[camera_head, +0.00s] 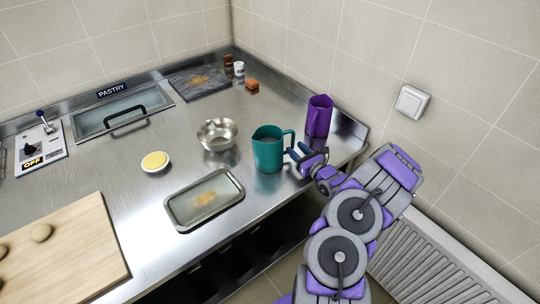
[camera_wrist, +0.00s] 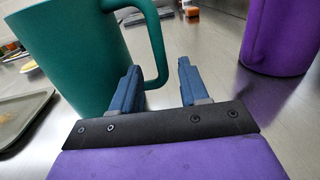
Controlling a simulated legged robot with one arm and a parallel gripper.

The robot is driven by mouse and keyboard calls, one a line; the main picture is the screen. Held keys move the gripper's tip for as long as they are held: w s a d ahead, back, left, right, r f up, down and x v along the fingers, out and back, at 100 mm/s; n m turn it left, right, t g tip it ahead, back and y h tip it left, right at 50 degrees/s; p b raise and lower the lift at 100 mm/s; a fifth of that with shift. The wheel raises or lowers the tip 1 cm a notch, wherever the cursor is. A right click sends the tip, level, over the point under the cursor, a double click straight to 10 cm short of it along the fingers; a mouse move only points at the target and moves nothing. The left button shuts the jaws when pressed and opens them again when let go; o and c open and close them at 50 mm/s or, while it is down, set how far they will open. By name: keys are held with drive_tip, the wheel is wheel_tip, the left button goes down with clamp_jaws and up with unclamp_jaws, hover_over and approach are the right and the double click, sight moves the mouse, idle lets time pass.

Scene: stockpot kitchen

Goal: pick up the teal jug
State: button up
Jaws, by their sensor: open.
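The teal jug (camera_head: 268,150) stands upright on the steel counter, its handle on the right side toward my gripper. My gripper (camera_head: 296,154) is open and low over the counter, just right of the jug. In the wrist view the jug (camera_wrist: 75,50) fills the upper left, with its handle (camera_wrist: 157,45) between the two blue fingers of my gripper (camera_wrist: 158,85) in the picture, a little beyond them. The left finger overlaps the jug's body in view; I cannot tell whether it touches. The jug's base is partly hidden behind the finger.
A purple jug (camera_head: 319,116) stands behind and right, near the counter's end. A metal bowl (camera_head: 217,135) is left of the teal jug, and a shallow tray (camera_head: 205,200) lies in front-left. A wall with a switch (camera_head: 411,101) and a radiator (camera_head: 440,255) are at right.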

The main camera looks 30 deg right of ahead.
sight(293, 145)
drive_tip(key=w, duration=0.1)
drive_tip(key=w+b, duration=0.1)
drive_tip(key=w, duration=0.3)
drive_tip(key=shift+d+b, duration=0.25)
drive_tip(key=shift+b, duration=0.1)
drive_tip(key=shift+w+a+r, duration=0.1)
drive_tip(key=shift+w+a, duration=0.05)
drive_tip(key=shift+w, duration=0.05)
drive_tip(key=shift+a, duration=0.1)
drive_tip(key=shift+c, duration=0.2)
clamp_jaws()
idle(0.7)
